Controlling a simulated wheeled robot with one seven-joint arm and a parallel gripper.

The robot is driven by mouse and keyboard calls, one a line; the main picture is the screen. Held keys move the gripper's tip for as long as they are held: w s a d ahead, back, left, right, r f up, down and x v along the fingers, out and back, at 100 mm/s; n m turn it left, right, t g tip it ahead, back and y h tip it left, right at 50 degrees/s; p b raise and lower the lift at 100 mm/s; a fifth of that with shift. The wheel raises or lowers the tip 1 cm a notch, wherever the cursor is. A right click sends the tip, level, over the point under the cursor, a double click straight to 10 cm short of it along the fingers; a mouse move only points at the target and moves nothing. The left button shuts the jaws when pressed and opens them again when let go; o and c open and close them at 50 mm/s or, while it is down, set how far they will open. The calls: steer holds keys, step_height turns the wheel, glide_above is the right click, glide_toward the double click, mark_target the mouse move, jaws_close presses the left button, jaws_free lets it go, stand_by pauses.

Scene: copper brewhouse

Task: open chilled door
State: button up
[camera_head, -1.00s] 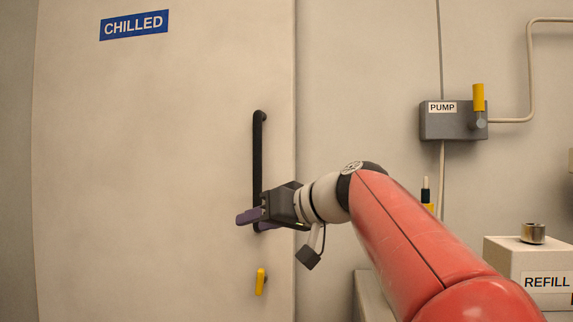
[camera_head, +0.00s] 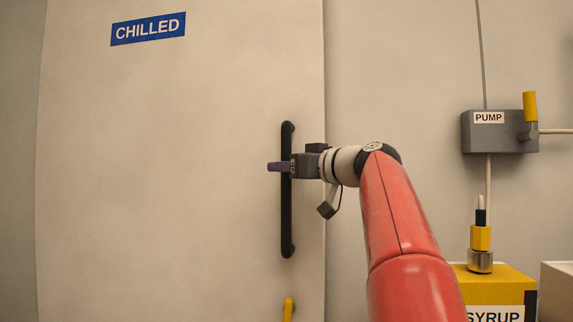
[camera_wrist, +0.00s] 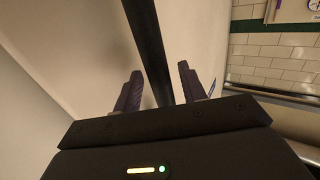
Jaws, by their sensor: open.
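The chilled door (camera_head: 180,170) is a large cream panel with a blue CHILLED sign (camera_head: 148,29). It looks shut in the head view. Its black vertical bar handle (camera_head: 287,220) is near the door's right edge. My gripper (camera_head: 280,167) is at the upper-middle part of the handle. In the wrist view the handle (camera_wrist: 148,40) runs between the two purple fingers of my gripper (camera_wrist: 160,90), with a gap on each side. The fingers are open. A yellow latch (camera_head: 288,308) sits below the handle, partly cut off by the frame's bottom edge.
A grey PUMP box (camera_head: 499,132) with a yellow lever is on the wall to the right. A yellow SYRUP box (camera_head: 500,284) with a tap-like fitting (camera_head: 480,238) stands at lower right. The wrist view shows a tiled wall (camera_wrist: 275,55) on the right.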

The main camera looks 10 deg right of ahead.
steer(key=shift+w+a, duration=0.15)
steer(key=shift+w, duration=0.05)
jaws_close()
stand_by(0.3)
